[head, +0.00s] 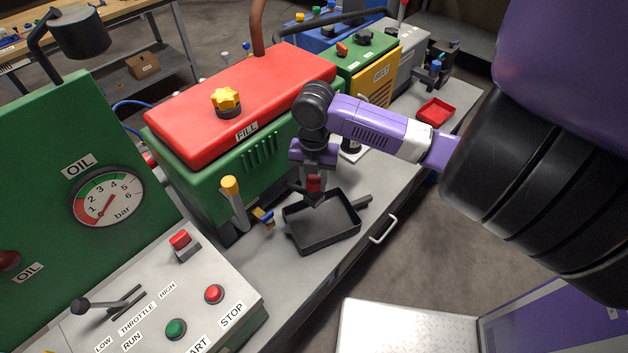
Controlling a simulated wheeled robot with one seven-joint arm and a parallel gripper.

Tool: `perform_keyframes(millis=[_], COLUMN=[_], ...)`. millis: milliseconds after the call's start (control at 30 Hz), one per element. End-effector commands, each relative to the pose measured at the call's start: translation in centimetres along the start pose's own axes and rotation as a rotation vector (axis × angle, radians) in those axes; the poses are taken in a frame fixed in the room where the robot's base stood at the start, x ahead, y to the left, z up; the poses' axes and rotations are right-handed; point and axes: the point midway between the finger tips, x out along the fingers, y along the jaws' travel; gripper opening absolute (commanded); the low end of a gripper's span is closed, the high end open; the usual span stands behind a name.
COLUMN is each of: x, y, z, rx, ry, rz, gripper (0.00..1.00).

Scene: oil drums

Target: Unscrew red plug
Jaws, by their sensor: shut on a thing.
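My gripper (314,192) points down over the black drip tray (346,236), in front of the green engine housing. It is shut on the red plug (314,183), a small red piece that shows between the fingers. The fingers hide part of the plug. I cannot tell from this view whether the plug is still joined to the housing or free of it. The tray lies on the grey bench top, and its floor looks empty where it shows.
A yellow-topped dipstick (230,187) and a small blue-and-yellow part (263,216) stand left of the tray. A yellow filler cap (227,101) tops the red cover (270,85). A red tray (435,111) lies farther right. A control panel (160,300) fills the near left.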

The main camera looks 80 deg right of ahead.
Motion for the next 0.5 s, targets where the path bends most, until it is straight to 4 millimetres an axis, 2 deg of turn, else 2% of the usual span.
perform_keyframes(millis=[300, 500], x=[0.34, -0.03], y=[0.03, 0.07], z=[0.15, 0.01], rx=[-0.439, -0.526], ry=[-0.006, -0.001], rz=[-0.004, -0.002], gripper=[0.0, 0.0])
